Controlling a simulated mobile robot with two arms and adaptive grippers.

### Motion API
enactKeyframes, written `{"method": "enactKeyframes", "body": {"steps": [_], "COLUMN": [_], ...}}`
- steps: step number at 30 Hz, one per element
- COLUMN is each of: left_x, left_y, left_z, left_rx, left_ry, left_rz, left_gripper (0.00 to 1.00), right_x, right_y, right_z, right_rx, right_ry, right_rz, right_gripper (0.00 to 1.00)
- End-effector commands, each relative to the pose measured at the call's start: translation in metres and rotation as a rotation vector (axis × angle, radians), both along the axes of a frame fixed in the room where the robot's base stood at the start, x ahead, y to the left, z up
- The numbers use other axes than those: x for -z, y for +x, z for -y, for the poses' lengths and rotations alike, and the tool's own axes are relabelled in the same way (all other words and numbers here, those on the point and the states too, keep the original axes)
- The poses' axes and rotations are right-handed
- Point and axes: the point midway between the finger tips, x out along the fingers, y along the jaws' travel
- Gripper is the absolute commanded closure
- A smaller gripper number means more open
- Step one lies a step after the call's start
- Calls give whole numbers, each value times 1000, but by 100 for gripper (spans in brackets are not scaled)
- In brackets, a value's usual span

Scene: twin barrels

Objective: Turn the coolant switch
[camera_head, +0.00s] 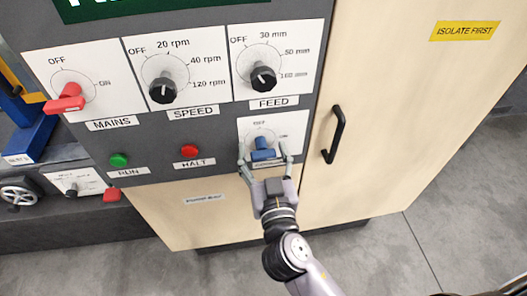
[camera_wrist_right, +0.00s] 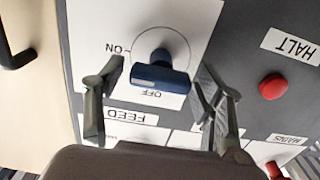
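The coolant switch, a blue handle (camera_head: 263,151) on a white plate marked OFF and ON, is at the lower right of the grey panel. In the right wrist view the blue handle (camera_wrist_right: 160,77) lies crosswise on a round dial, over the plate (camera_wrist_right: 190,25), with OFF beside it and ON to the left. My right gripper (camera_head: 264,148) is open, with one finger on each side of the handle. In the wrist view gaps show between its fingers (camera_wrist_right: 158,82) and the handle. Its label is partly hidden by the gripper. My left gripper is out of view.
Above are the red MAINS switch (camera_head: 67,98) and the black SPEED (camera_head: 163,90) and FEED (camera_head: 263,79) knobs. A green RUN button (camera_head: 119,160) and red HALT button (camera_head: 190,151) sit left. A black door handle (camera_head: 334,135) stands out close on the right.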

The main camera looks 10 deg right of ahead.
Motion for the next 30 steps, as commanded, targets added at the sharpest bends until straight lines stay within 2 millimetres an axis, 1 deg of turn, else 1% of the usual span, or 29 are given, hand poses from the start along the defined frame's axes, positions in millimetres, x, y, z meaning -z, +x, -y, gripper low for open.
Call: {"method": "enactKeyframes", "body": {"steps": [1, 2, 18, 19, 25, 30], "left_x": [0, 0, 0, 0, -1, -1], "left_y": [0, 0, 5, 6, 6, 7], "left_z": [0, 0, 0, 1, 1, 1], "left_rx": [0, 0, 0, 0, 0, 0], "left_ry": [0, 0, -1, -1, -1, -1], "left_rz": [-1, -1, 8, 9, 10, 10], "left_gripper": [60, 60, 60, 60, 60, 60], "right_x": [0, 0, 0, 0, 0, 0], "right_y": [0, 0, 0, 0, 0, 0], "right_z": [0, 0, 0, 0, 0, 0], "right_rx": [0, 0, 0, 0, 0, 2], "right_ry": [0, 0, 0, 0, -14, -72], "right_rz": [0, 0, 0, 0, 0, 0], "right_gripper": [43, 45, 81, 82, 82, 82]}}
